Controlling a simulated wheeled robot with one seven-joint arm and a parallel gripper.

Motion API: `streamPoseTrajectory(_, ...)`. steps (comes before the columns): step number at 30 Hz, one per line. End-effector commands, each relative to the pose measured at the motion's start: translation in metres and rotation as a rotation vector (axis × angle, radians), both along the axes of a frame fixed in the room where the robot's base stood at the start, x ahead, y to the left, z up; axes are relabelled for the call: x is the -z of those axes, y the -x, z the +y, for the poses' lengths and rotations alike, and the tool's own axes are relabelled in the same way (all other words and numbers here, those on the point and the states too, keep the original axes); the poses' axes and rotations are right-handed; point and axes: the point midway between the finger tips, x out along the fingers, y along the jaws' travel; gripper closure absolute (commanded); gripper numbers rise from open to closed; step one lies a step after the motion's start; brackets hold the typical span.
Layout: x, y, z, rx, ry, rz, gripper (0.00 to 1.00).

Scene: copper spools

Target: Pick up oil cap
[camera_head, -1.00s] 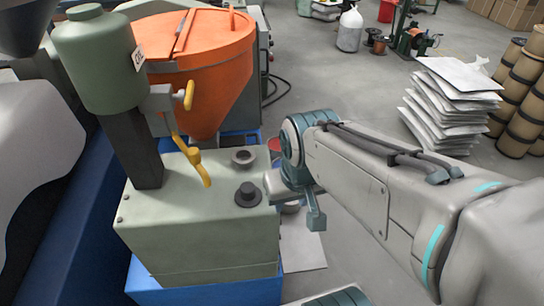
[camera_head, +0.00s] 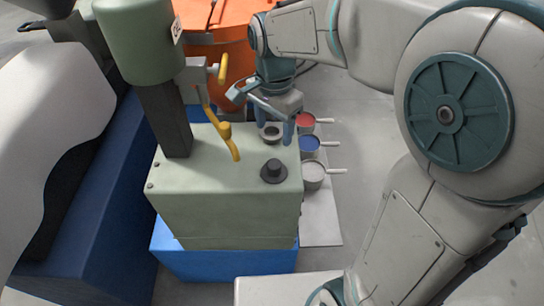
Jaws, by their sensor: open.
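The oil cap (camera_head: 273,171) is a dark round knob with a wider flange. It sits on the front right of the pale green machine's top (camera_head: 215,165). Behind it is a dark ring-shaped opening (camera_head: 271,132) in the same top. My gripper (camera_head: 262,115) is open and empty above the back right of the machine top, close to the ring opening and behind the cap. One finger points down at the right edge of the top. The other finger reaches left near the yellow handle. The gripper is apart from the cap.
A yellow lever (camera_head: 225,133) and a green cylinder (camera_head: 141,38) on a dark post stand left of the cap. An orange hopper (camera_head: 215,60) is behind. Several paint pots, including a blue one (camera_head: 311,145), stand on a pale sheet to the right. Grey floor is clear further right.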

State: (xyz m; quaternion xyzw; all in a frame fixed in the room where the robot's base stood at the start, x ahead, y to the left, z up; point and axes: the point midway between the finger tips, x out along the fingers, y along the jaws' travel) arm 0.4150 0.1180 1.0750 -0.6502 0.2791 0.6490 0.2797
Motion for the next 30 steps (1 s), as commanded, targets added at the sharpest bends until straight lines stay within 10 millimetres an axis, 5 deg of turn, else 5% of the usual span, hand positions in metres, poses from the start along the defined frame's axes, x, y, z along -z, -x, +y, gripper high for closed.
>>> streamPoseTrajectory(12,0.072,0.0,0.001,0.007,0.003,0.007,0.39)
streamPoseTrajectory(30,0.134,-0.001,-0.001,0.007,0.001,0.006,0.39)
